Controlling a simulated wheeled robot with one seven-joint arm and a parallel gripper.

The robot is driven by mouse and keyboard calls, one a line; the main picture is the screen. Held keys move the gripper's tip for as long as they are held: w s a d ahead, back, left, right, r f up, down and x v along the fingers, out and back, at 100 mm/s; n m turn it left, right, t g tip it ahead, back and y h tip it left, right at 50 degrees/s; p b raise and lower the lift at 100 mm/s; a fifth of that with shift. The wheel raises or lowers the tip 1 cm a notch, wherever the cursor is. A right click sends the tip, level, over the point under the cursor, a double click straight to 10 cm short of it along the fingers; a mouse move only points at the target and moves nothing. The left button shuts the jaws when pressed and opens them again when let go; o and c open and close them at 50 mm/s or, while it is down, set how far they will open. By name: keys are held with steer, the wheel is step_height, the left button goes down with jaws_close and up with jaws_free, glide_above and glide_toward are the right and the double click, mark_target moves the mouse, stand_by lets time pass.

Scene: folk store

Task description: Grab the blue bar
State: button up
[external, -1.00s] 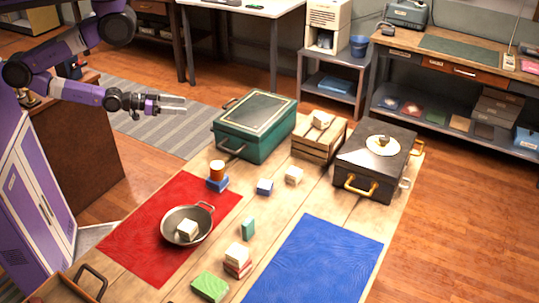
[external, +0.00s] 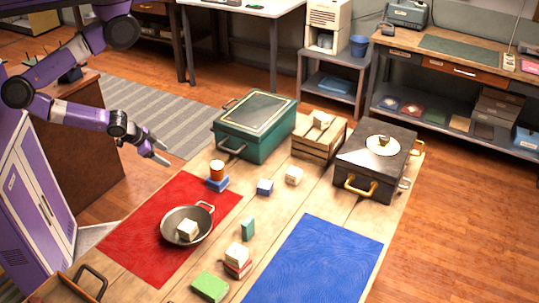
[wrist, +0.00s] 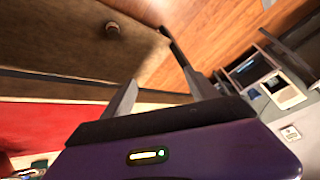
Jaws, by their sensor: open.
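No single thing is plainly a blue bar. An upright teal block (external: 248,229) stands nearer the table's middle. My gripper (external: 162,152) is open and empty, in the air to the left of these blocks and higher, tilted downward. Its spread fingers also show in the wrist view (wrist: 160,80), where I cannot make out these blocks clearly.
A pan (external: 171,238) holding a pale block sits on the red mat (external: 130,240). A green case (external: 240,150), a wooden crate (external: 305,152) and a black box (external: 352,170) line the table's far side. The blue mat (external: 320,260) is clear.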

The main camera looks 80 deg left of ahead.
steer(key=s+d+f+n+g+y, duration=0.1)
steer(key=s+d+f+g+y, duration=0.15)
steer(key=s+g, duration=0.35)
step_height(320, 180, up, 14)
steer(key=n+t+y, duration=0.2)
steer(key=n+y, duration=0.4)
glide_above(266, 182)
steer(key=s+a, duration=0.9)
steer(key=s, duration=0.1)
steer(key=w+d+f+n+t+b, duration=0.1)
steer(key=w+d+f+b, duration=0.1)
steer(key=b, duration=0.3)
steer(key=w+d+f+n+t+b, duration=0.1)
steer(key=w+d+f+b, duration=0.2)
steer(key=d+f+b, duration=0.1)
steer(key=w+d+f+n+t+b, duration=0.2)
steer(key=d+f+b, duration=0.1)
steer(key=d+b, duration=0.2)
steer(key=shift+w+d+b, duration=0.2)
steer(key=shift+w+b, duration=0.15)
steer(key=shift+w+d+f+t+b, duration=0.15)
steer(key=shift+d+f+t+b, duration=0.1)
steer(key=shift+d+t+b, duration=0.1)
steer(key=shift+y, duration=0.25)
steer(key=shift+p+x, duration=0.45)
steer(key=shift+x, duration=1.95)
